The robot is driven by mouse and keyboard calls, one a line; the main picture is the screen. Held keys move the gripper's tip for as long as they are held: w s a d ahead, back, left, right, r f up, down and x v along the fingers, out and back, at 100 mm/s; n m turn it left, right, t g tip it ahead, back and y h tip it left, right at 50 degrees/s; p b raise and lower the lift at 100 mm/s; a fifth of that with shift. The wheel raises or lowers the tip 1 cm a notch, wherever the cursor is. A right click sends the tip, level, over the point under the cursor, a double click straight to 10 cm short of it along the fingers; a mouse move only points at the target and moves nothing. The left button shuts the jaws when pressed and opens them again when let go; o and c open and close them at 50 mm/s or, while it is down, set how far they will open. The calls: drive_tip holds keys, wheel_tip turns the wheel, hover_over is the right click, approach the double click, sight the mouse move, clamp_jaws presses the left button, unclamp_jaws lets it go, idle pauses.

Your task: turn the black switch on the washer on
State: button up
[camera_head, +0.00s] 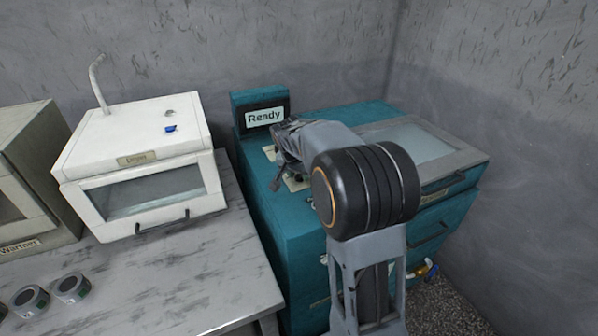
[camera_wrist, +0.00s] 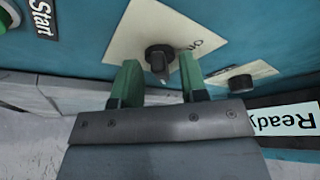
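The washer (camera_head: 283,222) is a teal machine with a small screen reading "Ready" (camera_head: 264,117). In the wrist view a black rotary switch (camera_wrist: 159,57) sits on a cream plate (camera_wrist: 128,40) with partly hidden lettering. My gripper (camera_wrist: 159,76) has two green fingers spread apart, one on each side of the switch's lower part in the picture. The fingers do not appear to touch it. In the head view my gripper (camera_head: 283,160) is over the washer's top panel, and my arm hides much of that panel.
A second black knob (camera_wrist: 240,82) on its own plate is close to the right finger.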

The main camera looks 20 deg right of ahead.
drive_tip(key=shift+a+r, duration=0.15)
drive_tip(key=shift+r, duration=0.45)
drive_tip(key=v, duration=1.2)
drive_tip(key=shift+s+r+p, duration=0.25)
drive_tip(key=shift+r+p, duration=0.05)
drive_tip(key=shift+p, duration=0.05)
drive_tip(key=shift+a, duration=0.1)
drive_tip(key=s+a+f+n+y+p, duration=0.1)
drive_tip(key=s+a+f+n+p, duration=0.1)
drive_tip(key=s, duration=0.4)
drive_tip(key=s+a+f+n+y+p, duration=0.1)
drive_tip(key=s+a+f+n, duration=0.1)
drive_tip(key=s+n, duration=0.2)
drive_tip(key=s+a+f+n+y+p, duration=0.1)
drive_tip(key=s+a+f+n+p, duration=0.1)
drive_tip(key=s, duration=0.8)
drive_tip(key=shift+a+n+p, duration=0.35)
drive_tip(key=shift+a+n, duration=0.2)
drive_tip(key=shift+n, duration=0.15)
drive_tip(key=shift+s+f, duration=0.1)
